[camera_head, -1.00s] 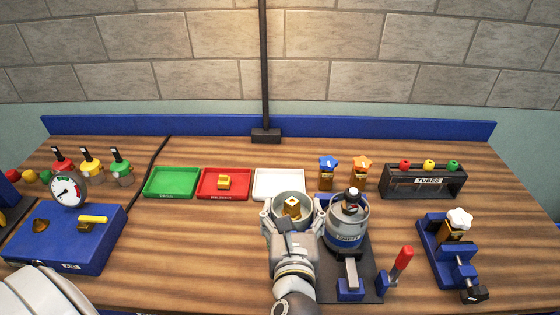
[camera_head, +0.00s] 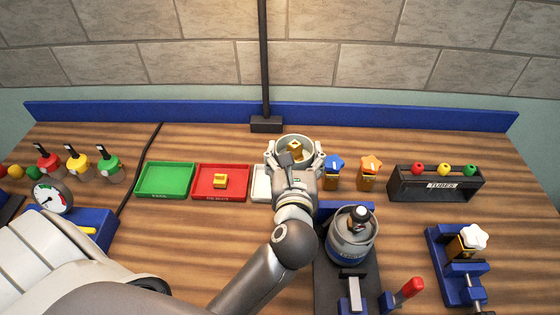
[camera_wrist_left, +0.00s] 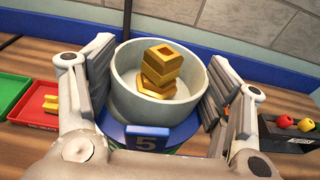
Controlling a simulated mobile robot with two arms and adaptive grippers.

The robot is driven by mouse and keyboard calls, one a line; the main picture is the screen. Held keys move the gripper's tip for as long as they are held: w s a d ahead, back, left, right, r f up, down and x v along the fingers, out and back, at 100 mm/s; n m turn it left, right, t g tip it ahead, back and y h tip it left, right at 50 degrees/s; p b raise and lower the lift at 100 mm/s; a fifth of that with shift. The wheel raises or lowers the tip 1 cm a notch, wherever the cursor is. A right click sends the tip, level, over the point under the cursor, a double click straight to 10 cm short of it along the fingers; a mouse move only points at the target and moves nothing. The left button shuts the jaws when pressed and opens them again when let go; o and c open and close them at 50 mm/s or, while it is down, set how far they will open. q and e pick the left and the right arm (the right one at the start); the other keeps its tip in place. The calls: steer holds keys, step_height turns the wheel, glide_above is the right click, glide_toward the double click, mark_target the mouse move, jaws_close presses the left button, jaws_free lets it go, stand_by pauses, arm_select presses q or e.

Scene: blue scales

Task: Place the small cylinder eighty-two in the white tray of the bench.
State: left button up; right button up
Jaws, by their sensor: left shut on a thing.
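My left gripper (camera_head: 294,160) is shut on the small grey cylinder (camera_head: 312,151), with one finger on each side. It has an open collar around a brass valve. In the left wrist view the cylinder (camera_wrist_left: 190,112) is upright between the pads, above a blue plate marked 5 (camera_wrist_left: 147,141). No eighty-two is readable. The white tray (camera_head: 260,185) lies right of the red tray, partly hidden by the gripper and cylinder. The cylinder is at the tray's back right in the picture; I cannot tell its height above it. My right gripper is out of view.
Red (camera_head: 235,193) and green (camera_head: 165,180) trays lie left of the white one. Blue (camera_head: 334,170) and orange (camera_head: 369,172) knobbed valves stand close to the right. A larger grey cylinder (camera_head: 350,240) stands in a clamp fixture in front. A black pole (camera_head: 266,70) rises behind.

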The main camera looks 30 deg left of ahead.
arm_select(q)
steer(key=w+a+f, duration=0.1)
steer(key=w+a, duration=0.1)
steer(key=w+a+f+b, duration=0.1)
steer(key=shift+w+a+f, duration=0.15)
steer(key=shift+w+a, duration=0.2)
steer(key=shift+a, duration=0.05)
steer(key=w+a+f+b, duration=0.4)
steer(key=f+b, duration=0.5)
steer(key=shift+d, duration=0.1)
steer(key=shift+f, duration=0.15)
steer(key=o, duration=2.1)
steer(key=shift+s, duration=0.1)
steer(key=shift+c, duration=0.2)
steer(key=shift+o, duration=0.3)
